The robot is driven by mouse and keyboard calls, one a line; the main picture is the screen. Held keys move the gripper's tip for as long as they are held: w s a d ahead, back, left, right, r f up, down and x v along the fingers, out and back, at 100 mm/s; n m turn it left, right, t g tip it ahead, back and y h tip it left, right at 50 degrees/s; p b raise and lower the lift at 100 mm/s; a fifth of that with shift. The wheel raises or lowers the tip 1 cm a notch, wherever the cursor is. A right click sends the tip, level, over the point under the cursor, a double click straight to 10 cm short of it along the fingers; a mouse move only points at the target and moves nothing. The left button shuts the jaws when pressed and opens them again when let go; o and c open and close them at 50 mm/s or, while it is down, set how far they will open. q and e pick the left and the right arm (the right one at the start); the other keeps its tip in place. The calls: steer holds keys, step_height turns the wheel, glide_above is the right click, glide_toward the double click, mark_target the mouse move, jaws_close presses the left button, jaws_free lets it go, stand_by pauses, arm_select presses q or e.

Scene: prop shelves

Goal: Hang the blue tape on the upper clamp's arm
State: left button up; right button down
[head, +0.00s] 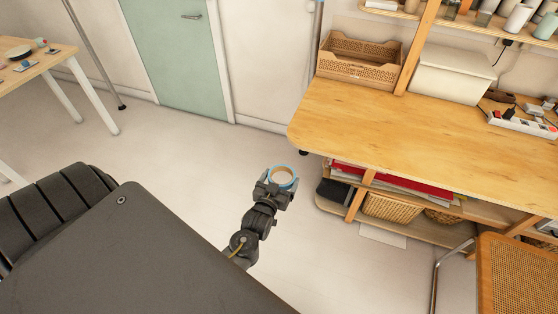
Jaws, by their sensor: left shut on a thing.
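The blue tape (294,181) is a roll with a light tan inner ring. My left gripper (278,186) is shut on it and holds it up in front of me, over the pale floor and left of the wooden workbench. The fingers hide part of the roll's near side. I cannot make out the upper clamp or its arm in this view. My right gripper is not in view.
The wooden workbench (400,125) fills the right, with a brown crate (358,62) and a white box (452,76) on it. A woven chair (515,275) stands at lower right. Thin poles (92,52) stand at left and top. Floor between is clear.

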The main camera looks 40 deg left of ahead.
arm_select(q)
steer(key=s+d+r+m+h, duration=0.1)
steer(key=d+r, duration=0.3)
steer(key=r, duration=0.8)
steer(key=s+d+r+m+h, duration=0.1)
steer(key=s+d+r+h, duration=0.2)
steer(key=r, duration=0.8)
steer(key=shift+s+d+r+m, duration=0.15)
steer(key=shift+d+r+m, duration=0.25)
steer(key=shift+d, duration=0.8)
